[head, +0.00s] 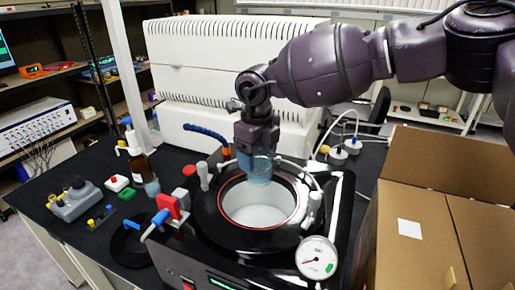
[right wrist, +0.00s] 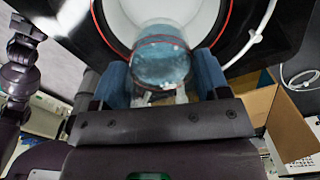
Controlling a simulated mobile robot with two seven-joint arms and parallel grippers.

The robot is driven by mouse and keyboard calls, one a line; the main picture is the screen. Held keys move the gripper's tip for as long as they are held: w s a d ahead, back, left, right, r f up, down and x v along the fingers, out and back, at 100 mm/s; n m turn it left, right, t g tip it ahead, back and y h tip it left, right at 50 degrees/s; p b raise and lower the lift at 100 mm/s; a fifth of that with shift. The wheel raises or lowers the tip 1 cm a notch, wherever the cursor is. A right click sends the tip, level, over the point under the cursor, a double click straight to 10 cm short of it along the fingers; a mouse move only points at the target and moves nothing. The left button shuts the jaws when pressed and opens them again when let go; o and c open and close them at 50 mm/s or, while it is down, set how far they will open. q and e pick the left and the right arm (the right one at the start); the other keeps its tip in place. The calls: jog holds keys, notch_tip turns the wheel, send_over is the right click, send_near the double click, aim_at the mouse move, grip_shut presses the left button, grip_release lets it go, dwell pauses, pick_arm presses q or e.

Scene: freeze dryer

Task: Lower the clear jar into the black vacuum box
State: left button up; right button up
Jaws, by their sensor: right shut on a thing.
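The clear jar (head: 259,172) has bluish contents and hangs just above the back part of the round opening of the black vacuum box (head: 207,219). My right gripper (head: 250,160) is shut on the jar from above. In the right wrist view the jar (right wrist: 160,58) sits between the blue fingertips of my right gripper (right wrist: 162,85). The white-walled chamber with its red ring (right wrist: 118,15) shows beyond the jar. My left gripper is not seen in the head view. In the right wrist view a dark arm of mine shows at the left, with its gripper state unclear.
A round pressure gauge (head: 316,257) stands at the box's front right. A red and blue valve (head: 166,212) is at its left. A brown bottle (head: 139,160) stands behind left. A cardboard box (head: 455,235) stands to the right. A white machine (head: 225,60) is behind.

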notch_tip(320, 180, down, 2)
jog(key=shift+w+f, duration=0.1)
jog(key=shift+f, duration=0.1)
jog(key=shift+f+b, duration=0.75)
jog(key=shift+f, duration=1.6)
jog(key=shift+f+b, duration=2.45)
jog(key=shift+f, duration=2.9)
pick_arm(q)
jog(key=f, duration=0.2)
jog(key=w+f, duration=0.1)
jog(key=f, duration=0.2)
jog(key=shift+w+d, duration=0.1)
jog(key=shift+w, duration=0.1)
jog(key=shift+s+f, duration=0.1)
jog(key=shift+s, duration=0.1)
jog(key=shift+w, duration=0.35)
pick_arm(e)
jog(key=shift+f, duration=0.3)
